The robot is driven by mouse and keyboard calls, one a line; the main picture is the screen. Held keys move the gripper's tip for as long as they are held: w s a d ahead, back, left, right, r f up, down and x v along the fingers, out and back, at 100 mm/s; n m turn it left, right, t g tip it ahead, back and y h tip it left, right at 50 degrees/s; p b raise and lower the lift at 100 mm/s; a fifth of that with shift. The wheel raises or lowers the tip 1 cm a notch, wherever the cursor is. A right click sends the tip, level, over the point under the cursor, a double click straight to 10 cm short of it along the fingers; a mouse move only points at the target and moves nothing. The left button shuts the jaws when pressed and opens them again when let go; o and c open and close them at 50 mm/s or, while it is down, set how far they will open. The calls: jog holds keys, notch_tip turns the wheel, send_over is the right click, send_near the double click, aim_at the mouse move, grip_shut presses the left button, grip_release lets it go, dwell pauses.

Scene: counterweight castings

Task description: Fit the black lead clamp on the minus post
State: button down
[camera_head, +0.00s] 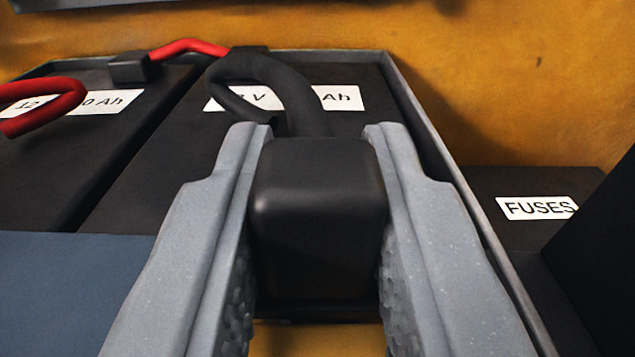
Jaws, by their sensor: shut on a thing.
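My gripper (314,215) is shut on the black lead clamp (316,215), a dark block with rounded edges held between the two grey fingers. The thick black lead (300,95) runs from the back of the clamp and loops up to the left over the right-hand battery (165,165). The minus post is not visible; the clamp and fingers cover the area in front of and below them. I cannot tell whether the clamp touches anything underneath.
A second battery (90,150) stands at left. A red lead (190,46) links across at the back, and another red lead (45,105) curves at far left. A grey tray rim (425,125) surrounds the batteries. A fuse box (540,185) labelled FUSES is at right. A blue-grey surface (70,290) lies front left.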

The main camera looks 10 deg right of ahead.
jog(key=shift+f+b, duration=0.45)
jog(key=shift+f, duration=0.5)
jog(key=c, duration=1.2)
grip_release()
jog(key=shift+o, duration=0.2)
jog(key=shift+s, duration=0.15)
jog(key=s+a+b, duration=0.2)
jog(key=s, duration=1.1)
jog(key=shift+a, duration=0.35)
jog(key=shift+s, duration=0.1)
